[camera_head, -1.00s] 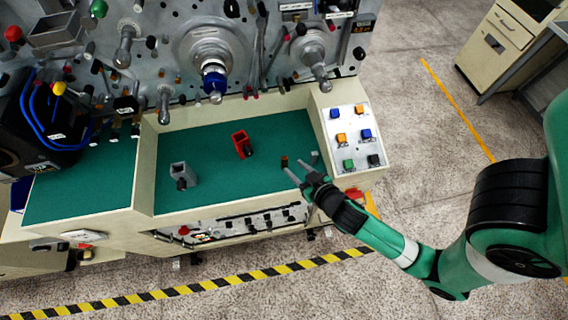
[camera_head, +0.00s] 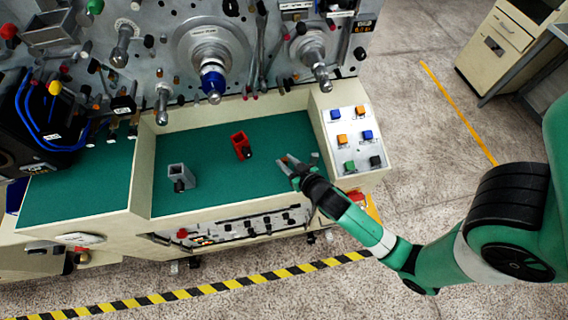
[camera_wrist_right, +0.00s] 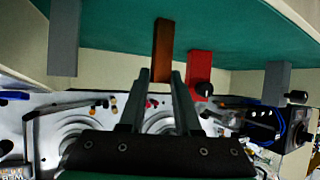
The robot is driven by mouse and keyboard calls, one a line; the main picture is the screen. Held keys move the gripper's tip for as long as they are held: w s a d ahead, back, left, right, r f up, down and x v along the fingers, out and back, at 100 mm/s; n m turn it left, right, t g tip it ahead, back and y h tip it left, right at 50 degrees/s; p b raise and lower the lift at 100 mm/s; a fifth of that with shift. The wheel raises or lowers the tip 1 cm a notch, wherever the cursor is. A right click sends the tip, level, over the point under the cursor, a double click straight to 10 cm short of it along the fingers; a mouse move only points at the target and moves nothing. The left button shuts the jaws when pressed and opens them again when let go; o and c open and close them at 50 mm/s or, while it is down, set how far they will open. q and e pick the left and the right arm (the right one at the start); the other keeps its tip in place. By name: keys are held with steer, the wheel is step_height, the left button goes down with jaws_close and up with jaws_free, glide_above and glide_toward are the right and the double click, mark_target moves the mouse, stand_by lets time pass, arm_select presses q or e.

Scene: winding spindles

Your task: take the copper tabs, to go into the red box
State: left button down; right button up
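The copper tab (camera_wrist_right: 162,48) is a brown upright bar on the green surface; in the wrist view its end shows between my right fingertips, with a gap visible. In the head view the copper tab (camera_head: 285,158) is small and partly hidden by the gripper. My right gripper (camera_head: 284,167) is open around or just in front of it; its two fingers (camera_wrist_right: 158,76) also show in the wrist view. The red box (camera_head: 240,142) stands to the left of the gripper, and the red box also shows in the wrist view (camera_wrist_right: 200,66). My left gripper is out of view.
A grey box (camera_head: 176,171) stands left of the red box. A small grey block (camera_head: 314,156) is right of the gripper, near the button panel (camera_head: 352,137). Spindles and rods rise behind the green surface (camera_head: 215,188). The surface's front middle is clear.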

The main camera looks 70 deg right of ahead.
steer(key=shift+r+p, duration=2.05)
jaws_close()
steer(key=s+a+b, duration=0.1)
steer(key=s+a, duration=0.6)
steer(key=s, duration=0.2)
steer(key=shift+s+b, duration=0.35)
steer(key=shift+s, duration=0.05)
